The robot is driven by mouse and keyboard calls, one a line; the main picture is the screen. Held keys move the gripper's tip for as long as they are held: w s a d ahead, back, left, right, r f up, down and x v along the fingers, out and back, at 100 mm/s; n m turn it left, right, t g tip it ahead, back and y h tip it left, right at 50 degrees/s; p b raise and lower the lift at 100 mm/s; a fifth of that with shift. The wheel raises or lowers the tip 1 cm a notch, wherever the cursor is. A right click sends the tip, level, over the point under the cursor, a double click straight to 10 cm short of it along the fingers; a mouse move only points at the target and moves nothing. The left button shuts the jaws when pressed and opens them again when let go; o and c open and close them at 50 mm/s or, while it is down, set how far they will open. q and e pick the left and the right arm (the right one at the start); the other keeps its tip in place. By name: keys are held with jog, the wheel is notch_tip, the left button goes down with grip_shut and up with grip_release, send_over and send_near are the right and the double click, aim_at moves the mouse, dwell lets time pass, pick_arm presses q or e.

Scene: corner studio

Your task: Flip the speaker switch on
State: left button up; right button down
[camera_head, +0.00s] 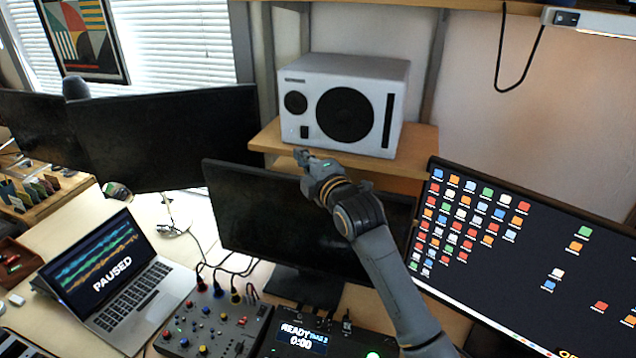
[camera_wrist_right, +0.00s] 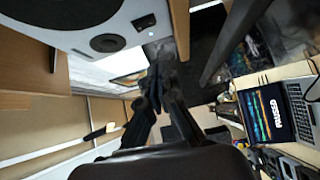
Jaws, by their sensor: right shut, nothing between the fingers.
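The white speaker (camera_head: 397,100) stands on a wooden shelf, its front facing me, with dark round cones. A small black switch (camera_head: 304,132) sits low on the left of its front; which way it is set is too small to tell. In the right wrist view the speaker (camera_wrist_right: 75,38) is at the upper left, and the switch (camera_wrist_right: 144,22) is near its edge with a small light dot beside it. My right gripper (camera_head: 301,155) is shut and empty, just below the switch and apart from it. It also shows in the right wrist view (camera_wrist_right: 160,72). My left gripper is out of view.
The wooden shelf (camera_head: 425,145) runs under the speaker. A dark monitor (camera_head: 245,215) stands below my right gripper, and a lit monitor (camera_head: 520,255) is at the right. A laptop (camera_head: 125,280) showing PAUSED and a mixer (camera_head: 215,325) are on the desk.

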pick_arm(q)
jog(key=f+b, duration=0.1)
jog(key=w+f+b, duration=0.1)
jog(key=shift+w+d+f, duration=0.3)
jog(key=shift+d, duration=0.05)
pick_arm(e)
jog(key=s+d+f, duration=0.1)
jog(key=s+d, duration=0.2)
jog(key=s, duration=0.3)
jog(key=shift+d+f, duration=0.2)
jog(key=shift+d, duration=0.05)
jog(key=shift+s, duration=0.1)
